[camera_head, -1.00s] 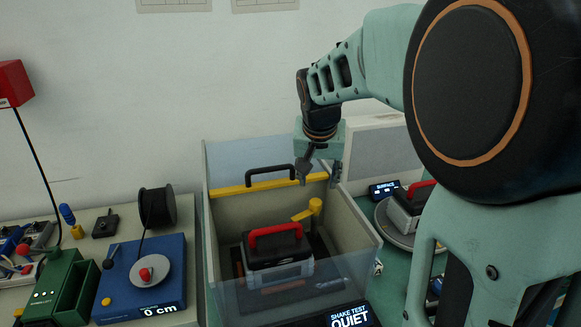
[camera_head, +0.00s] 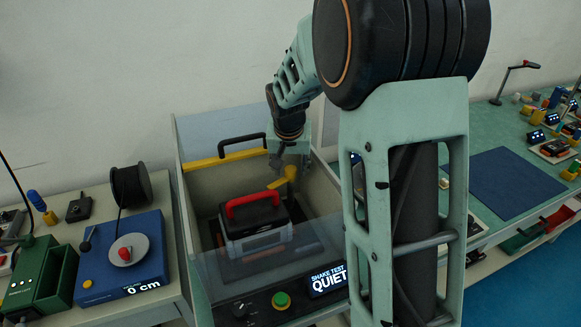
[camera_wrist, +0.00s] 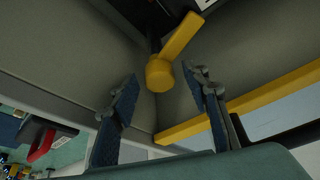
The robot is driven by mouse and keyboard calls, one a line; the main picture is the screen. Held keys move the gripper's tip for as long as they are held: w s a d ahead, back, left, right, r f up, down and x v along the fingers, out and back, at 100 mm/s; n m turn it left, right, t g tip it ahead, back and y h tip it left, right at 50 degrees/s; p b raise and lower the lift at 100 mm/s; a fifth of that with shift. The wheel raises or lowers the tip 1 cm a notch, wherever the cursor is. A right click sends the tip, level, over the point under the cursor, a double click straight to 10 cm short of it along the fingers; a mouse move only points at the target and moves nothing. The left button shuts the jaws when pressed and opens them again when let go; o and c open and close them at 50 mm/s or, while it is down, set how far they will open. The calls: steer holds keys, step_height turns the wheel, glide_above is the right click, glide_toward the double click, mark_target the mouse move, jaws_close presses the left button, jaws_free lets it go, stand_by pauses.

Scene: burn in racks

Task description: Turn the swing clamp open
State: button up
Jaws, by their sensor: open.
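The swing clamp (camera_head: 283,183) is a yellow lever with a round knob, in the back right part of the open shake-test box (camera_head: 196,193). In the wrist view the clamp (camera_wrist: 179,40) has its knob end towards me and its bar runs up and right. A grey unit with a red handle (camera_head: 255,231) sits in the box beside the clamp. My gripper (camera_head: 289,163) points down into the box, close above the clamp. In the wrist view its two blue-padded fingers (camera_wrist: 163,90) are apart, with the knob just beyond and between them; no contact shows.
A yellow bar with a black handle (camera_head: 228,157) spans the box's back. Clear panels and walls surround the box. A control panel reading QUIET (camera_head: 327,280) is in front. A blue cable-reel device (camera_head: 125,270) stands left. A blue mat (camera_head: 515,184) lies on the right bench.

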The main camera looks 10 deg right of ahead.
jaws_close()
stand_by(0.3)
steer(key=shift+s+n, duration=0.1)
steer(key=shift+n, duration=0.2)
steer(key=n, duration=0.1)
steer(key=n+y+p, duration=0.1)
steer(key=shift+d+n, duration=0.2)
steer(key=shift+n, duration=0.1)
steer(key=n+y, duration=0.1)
steer(key=n, duration=0.2)
steer(key=shift+d+f+n+y, duration=0.1)
steer(key=shift+n+y, duration=0.3)
steer(key=n+y, duration=0.1)
steer(key=n, duration=0.3)
steer(key=shift+g, duration=0.4)
steer(key=shift+n+g+y, duration=0.4)
steer(key=shift+n+y, duration=0.1)
steer(key=shift+n, duration=1)
